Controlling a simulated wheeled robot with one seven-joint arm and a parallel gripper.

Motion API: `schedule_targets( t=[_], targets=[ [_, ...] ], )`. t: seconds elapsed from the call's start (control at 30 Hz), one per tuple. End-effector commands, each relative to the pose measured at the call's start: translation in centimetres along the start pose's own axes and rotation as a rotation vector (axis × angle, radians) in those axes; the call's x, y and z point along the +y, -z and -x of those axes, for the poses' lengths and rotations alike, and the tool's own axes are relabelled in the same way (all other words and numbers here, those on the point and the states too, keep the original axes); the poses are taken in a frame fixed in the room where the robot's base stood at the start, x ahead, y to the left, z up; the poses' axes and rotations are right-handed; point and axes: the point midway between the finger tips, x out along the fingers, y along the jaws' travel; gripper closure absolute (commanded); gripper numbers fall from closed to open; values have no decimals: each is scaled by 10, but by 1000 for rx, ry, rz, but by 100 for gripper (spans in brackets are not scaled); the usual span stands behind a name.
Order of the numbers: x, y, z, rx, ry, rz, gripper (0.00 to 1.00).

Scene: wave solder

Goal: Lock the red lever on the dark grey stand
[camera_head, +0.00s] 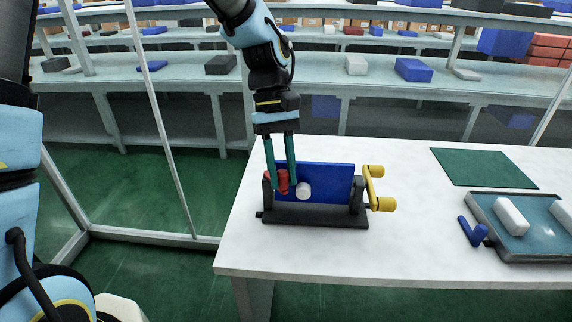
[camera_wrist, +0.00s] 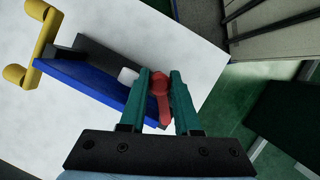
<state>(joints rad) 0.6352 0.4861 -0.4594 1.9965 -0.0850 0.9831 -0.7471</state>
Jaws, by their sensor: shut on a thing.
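The dark grey stand (camera_head: 310,216) stands on the white table and holds an upright blue panel (camera_head: 334,176). The red lever (camera_head: 283,181) is at the stand's left end. My gripper (camera_head: 280,188) points down there, with its green fingers on either side of the lever and shut on it. The wrist view shows the red lever (camera_wrist: 160,97) between the two fingers. A white round part (camera_head: 303,191) sits at the blue panel's front, just right of my gripper.
A grey tray (camera_head: 487,233) with white blocks lies at the table's right, with a blue lever-like part (camera_head: 473,232) at its left edge. A green mat (camera_head: 484,167) lies behind it. Shelves with boxes stand at the back. The table between stand and tray is clear.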

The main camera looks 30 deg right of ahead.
Motion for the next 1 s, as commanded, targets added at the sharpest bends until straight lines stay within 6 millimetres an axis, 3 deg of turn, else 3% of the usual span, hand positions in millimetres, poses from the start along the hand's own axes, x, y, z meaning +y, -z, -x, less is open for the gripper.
schedule_targets(
  t=[0.6, 1.0],
  targets=[
    [-31, 0, 2, 2, 199, -482, 100],
    [-40, 3, 3, 4, 260, -630, 100]
  ],
)
